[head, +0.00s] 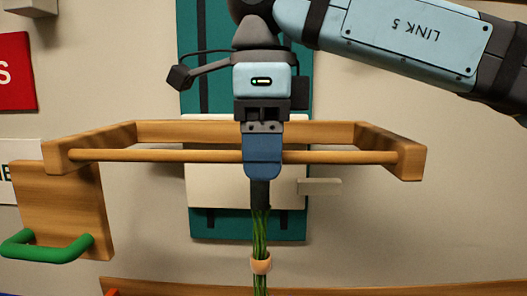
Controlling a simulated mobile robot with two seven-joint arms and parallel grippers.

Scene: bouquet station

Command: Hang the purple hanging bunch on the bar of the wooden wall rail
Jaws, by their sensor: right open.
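The wooden wall rail (412,163) spans the middle of the head view, with its round bar (345,157) at the front. My right gripper (260,195) points down in front of the bar and hides a short middle part of it. Its jaws are open, seen edge-on. Right below its fingertips are the green stems of the hanging bunch (260,232), upright, with a tan band around them. The lower part of the bunch is cut off by the bottom edge, and no purple shows. The gripper hides the bunch's top, so I cannot tell whether it is on the bar.
A teal panel (205,225) with dark straps is on the wall behind the rail. A wooden board (75,205) with a green handle (48,250) is at the lower left. Another wooden edge (400,288) runs along the bottom. The bar is bare on both sides of my gripper.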

